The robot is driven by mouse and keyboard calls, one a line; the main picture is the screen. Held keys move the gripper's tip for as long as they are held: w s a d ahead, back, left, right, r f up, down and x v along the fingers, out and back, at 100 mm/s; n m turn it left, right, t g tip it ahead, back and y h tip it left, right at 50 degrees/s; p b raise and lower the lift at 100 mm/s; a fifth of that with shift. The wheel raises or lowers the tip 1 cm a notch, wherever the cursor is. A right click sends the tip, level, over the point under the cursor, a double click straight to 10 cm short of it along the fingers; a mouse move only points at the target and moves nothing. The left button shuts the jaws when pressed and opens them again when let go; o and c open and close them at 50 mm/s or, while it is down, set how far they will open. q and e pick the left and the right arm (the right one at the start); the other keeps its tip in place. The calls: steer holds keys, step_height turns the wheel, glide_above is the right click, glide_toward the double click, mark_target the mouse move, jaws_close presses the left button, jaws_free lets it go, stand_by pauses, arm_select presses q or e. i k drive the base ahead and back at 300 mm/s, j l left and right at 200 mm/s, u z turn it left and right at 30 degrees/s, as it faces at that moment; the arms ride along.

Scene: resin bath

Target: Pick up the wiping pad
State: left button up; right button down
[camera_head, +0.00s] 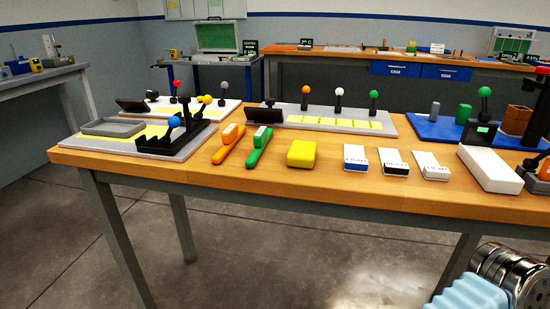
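A yellow, rounded block (301,153), which looks most like the wiping pad, lies flat on the wooden table (262,185) near its front edge. It is fully visible, and nothing touches it from above. A long white block (490,168) also lies on the table, farther right; its kind is not clear. Neither of my grippers shows in the head view. Metal rings and a light blue ribbed part stand at the bottom right corner, with no fingertips visible.
Orange (229,145) and green (259,147) handled tools lie left of the yellow block. Several small labelled white boxes (355,158) sit to its right. Behind stands a grey board (330,120) with upright ball-topped pegs. A blue tray (430,130) holds items at right.

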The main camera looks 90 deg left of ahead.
mark_target(301, 154)
steer(key=i+u, duration=0.2)
steer(key=u, duration=2.75)
